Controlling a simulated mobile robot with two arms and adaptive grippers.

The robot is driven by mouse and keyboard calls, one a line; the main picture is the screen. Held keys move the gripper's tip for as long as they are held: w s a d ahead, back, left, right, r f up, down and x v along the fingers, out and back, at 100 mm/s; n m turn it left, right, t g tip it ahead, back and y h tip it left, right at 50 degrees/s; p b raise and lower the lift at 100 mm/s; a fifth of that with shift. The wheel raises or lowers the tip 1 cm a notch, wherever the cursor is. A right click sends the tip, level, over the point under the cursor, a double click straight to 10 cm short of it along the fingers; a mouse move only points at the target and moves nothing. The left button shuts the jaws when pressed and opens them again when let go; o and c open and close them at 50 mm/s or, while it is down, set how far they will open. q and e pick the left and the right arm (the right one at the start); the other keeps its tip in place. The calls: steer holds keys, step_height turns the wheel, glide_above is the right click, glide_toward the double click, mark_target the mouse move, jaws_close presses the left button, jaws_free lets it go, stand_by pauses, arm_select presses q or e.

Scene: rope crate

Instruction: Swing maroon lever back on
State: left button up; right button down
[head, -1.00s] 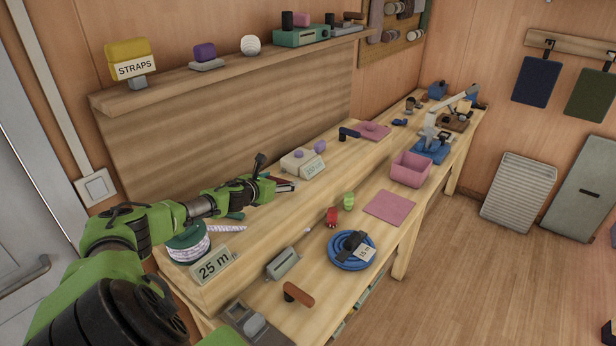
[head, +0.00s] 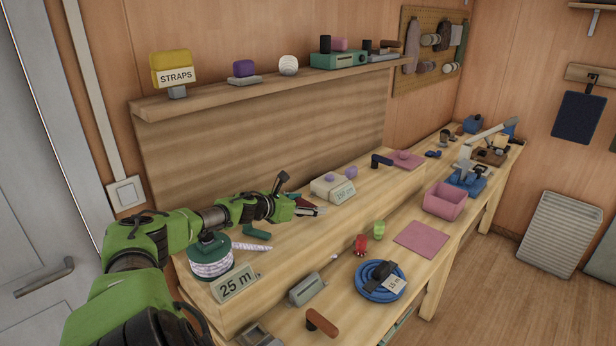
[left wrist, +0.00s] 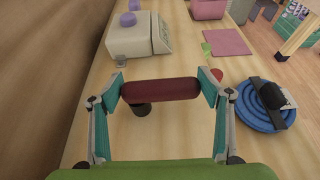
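The maroon lever (left wrist: 160,89) shows in the left wrist view as a rounded bar lying crosswise above a dark round post. My left gripper (left wrist: 160,86) is open wide, with one fingertip near each end of the bar. I cannot tell whether the tips touch it. In the head view, the left gripper (head: 318,210) is low over the raised back part of the bench, and the maroon lever (head: 304,203) shows only partly behind its fingers. My right gripper is not in view.
A cream box with purple knobs (head: 329,186) stands just beyond the gripper. A rope spool (head: 211,262) and a "25 m" sign (head: 236,284) are near my arm. A blue coil (head: 380,284), a brown-handled lever (head: 321,322) and a pink mat (head: 421,239) lie on the lower bench.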

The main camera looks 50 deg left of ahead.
arm_select(q)
steer(key=o, duration=0.4)
steer(key=shift+s+f, duration=0.1)
steer(key=shift+f, duration=0.1)
steer(key=shift+o, duration=0.2)
steer(key=shift+r, duration=0.1)
steer(key=shift+s+r, duration=0.15)
steer(key=shift+s, duration=0.5)
steer(key=shift+v, duration=5.4)
steer(key=shift+r, duration=0.1)
steer(key=shift+w, duration=0.1)
